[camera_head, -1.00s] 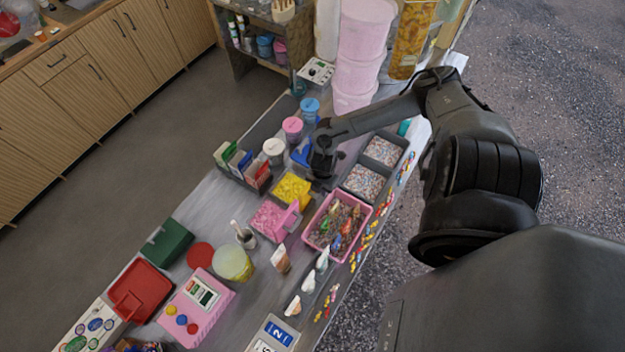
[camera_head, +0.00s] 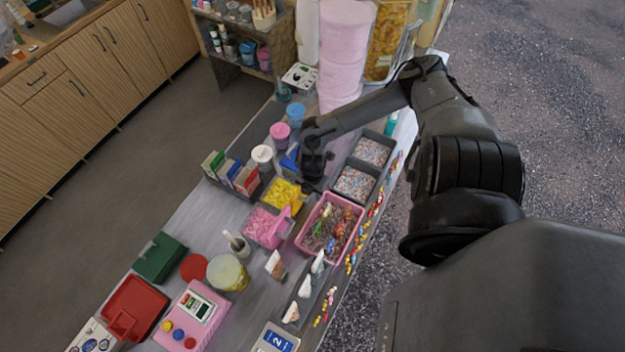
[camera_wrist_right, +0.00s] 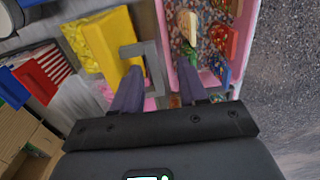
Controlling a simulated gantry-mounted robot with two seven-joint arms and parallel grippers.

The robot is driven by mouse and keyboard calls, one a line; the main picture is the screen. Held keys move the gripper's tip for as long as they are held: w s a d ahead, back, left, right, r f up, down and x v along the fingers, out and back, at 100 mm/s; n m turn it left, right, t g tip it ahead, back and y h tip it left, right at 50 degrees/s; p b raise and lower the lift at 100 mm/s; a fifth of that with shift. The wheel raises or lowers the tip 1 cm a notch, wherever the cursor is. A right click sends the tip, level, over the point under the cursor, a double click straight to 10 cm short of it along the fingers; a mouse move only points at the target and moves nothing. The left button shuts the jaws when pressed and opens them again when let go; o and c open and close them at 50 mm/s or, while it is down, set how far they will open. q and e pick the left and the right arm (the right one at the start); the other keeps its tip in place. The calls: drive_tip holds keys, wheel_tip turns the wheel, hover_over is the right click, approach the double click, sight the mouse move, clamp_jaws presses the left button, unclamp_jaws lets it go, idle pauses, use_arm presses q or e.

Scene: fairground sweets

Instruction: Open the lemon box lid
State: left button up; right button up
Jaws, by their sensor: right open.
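The lemon box (camera_head: 283,192) is a small yellow box mid-counter, with lumpy yellow sweets showing in it. In the right wrist view, its flat yellow lid panel (camera_wrist_right: 110,42) appears raised beside the yellow sweets (camera_wrist_right: 76,38). A grey bracket-like handle (camera_wrist_right: 150,60) stands at the panel's right side. My right gripper (camera_head: 314,178) is just beyond and right of the box in the head view. Its fingers (camera_wrist_right: 160,92) are apart and empty, with the handle ahead of them; contact is not clear. My left gripper is not in view.
A pink tub of mixed sweets (camera_head: 303,238) is close to the gripper's right. A pink box (camera_head: 262,228) with a raised lid stands nearer. Sprinkle trays (camera_head: 376,171), packets (camera_head: 246,180) and lidded jars (camera_head: 262,155) crowd around. Bare counter shows at left (camera_head: 205,222).

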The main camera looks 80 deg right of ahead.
wheel_tip(320, 180, up, 10)
drive_tip(key=shift+r, duration=0.2)
idle(0.5)
